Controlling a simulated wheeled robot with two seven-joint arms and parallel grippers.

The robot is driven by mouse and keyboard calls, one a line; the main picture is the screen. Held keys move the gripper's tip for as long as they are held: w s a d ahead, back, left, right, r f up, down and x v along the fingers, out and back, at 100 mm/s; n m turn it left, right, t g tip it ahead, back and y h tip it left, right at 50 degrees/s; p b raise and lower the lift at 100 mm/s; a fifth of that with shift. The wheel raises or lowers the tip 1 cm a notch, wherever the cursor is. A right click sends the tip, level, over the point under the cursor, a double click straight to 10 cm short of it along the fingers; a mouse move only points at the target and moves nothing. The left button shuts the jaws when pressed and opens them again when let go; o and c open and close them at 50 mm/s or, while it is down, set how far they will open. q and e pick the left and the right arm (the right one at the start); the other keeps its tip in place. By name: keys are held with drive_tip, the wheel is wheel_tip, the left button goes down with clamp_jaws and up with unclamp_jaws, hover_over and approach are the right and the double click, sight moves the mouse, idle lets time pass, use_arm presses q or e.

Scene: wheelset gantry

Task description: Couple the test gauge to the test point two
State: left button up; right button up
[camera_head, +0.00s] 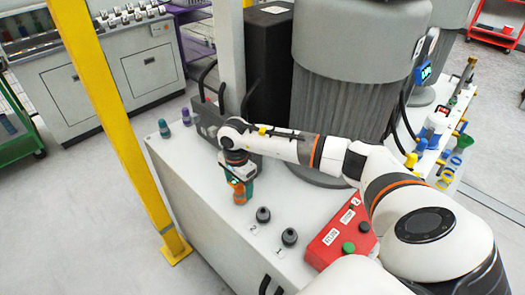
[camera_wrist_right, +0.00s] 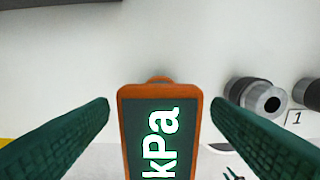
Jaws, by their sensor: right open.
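The test gauge (camera_wrist_right: 160,140) is an orange-framed block with a dark green face reading "kPa". In the right wrist view it stands between the two green fingers of my right gripper (camera_wrist_right: 160,103), which is open, with a narrow gap on each side. In the head view my right gripper (camera_head: 241,183) is low over the bench top, around the orange gauge (camera_head: 238,192). Test point two (camera_head: 262,214) is a dark round fitting beside the label "2", right of the gauge and apart from it. What is under the gauge is hidden. My left gripper is not in view.
A second dark fitting (camera_head: 289,237) stands by label "1". A red box (camera_head: 341,238) with a green button sits to its right. Two small coloured fittings (camera_head: 164,128) are at the bench's far left. A yellow post (camera_head: 115,120) rises left of the bench (camera_head: 205,225).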

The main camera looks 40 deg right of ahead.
idle(0.8)
clamp_jaws()
idle(0.4)
drive_tip(key=shift+r, duration=0.2)
drive_tip(key=shift+w+r, duration=0.1)
drive_tip(key=shift+r, duration=0.25)
drive_tip(key=shift+r+p, duration=0.4)
drive_tip(key=shift+r, duration=0.2)
drive_tip(key=shift+r+p, duration=1)
drive_tip(key=shift+r, duration=0.85)
drive_tip(key=shift+s+d, duration=0.1)
drive_tip(key=shift+s, duration=0.1)
